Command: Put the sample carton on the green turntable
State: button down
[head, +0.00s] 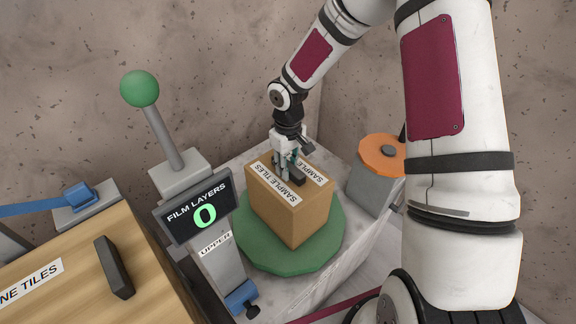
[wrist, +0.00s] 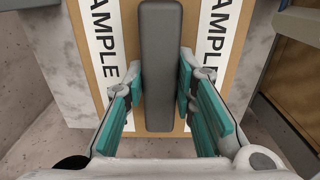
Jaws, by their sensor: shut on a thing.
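The sample carton (head: 302,221) is a brown box with white "SAMPLE TILES" labels and a dark bar handle on top. In the head view it stands upright over the green turntable (head: 272,260), with green showing around its base. I cannot tell whether its underside touches the turntable. My gripper (head: 288,173) points down at the carton's top and is shut on its handle. In the wrist view, the teal finger pads of my gripper (wrist: 160,88) lie on either side of the dark handle (wrist: 160,50). The turntable is not clear in that view.
A "FILM LAYERS" display (head: 198,211) reading 0 stands on a post left of the turntable. Behind it is a lever with a green ball (head: 139,88). An orange-topped grey post (head: 382,151) is close on the right. Another labelled carton (head: 70,265) fills the lower left.

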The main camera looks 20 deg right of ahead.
jog(key=c, duration=1.3)
grip_release()
jog(key=shift+f, duration=0.1)
notch_tip(320, 180, up, 12)
jog(key=s+d+r+m+t+h, duration=0.1)
jog(key=s+r+m+t+h, duration=0.1)
jog(key=s+r, duration=1.15)
jog(key=shift+s+a+r+m+t+y, duration=0.1)
jog(key=shift+s+r+m+t+y, duration=0.6)
jog(key=shift+s, duration=1.6)
jog(key=shift+s+a+r+m+t+h, duration=0.2)
jog(key=shift+s+r, duration=1)
jog(key=shift+s, duration=1.15)
jog(key=shift+s+r+m+t+y, duration=0.45)
jog(key=shift+s+r, duration=0.5)
jog(key=shift+s, duration=1.35)
